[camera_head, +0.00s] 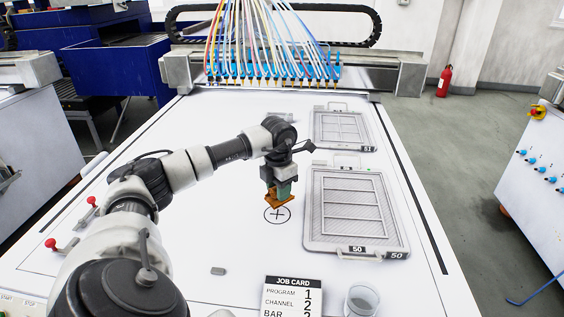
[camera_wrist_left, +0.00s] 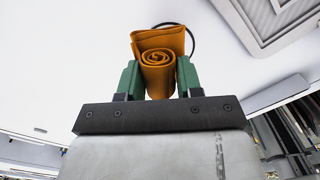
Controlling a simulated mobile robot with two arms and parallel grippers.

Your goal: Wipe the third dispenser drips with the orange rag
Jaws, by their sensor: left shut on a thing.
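My left gripper (camera_head: 282,190) is shut on the orange rag (camera_head: 280,201), above or at the circled cross mark (camera_head: 278,214) on the white table. In the left wrist view the rolled rag (camera_wrist_left: 158,62) sits between the green fingers (camera_wrist_left: 157,80). I cannot tell whether the rag touches the table. The row of blue dispenser nozzles (camera_head: 272,72) hangs on the gantry at the far end, fed by coloured tubes. Drips are too small to make out. My right gripper is not in view.
Two grey screen trays, a far one (camera_head: 371,140) and a near one (camera_head: 314,232), lie right of the gripper. A job card (camera_head: 291,287) and a clear cup (camera_head: 361,300) stand at the front. The table between the mark and the gantry (camera_head: 215,110) is mostly clear.

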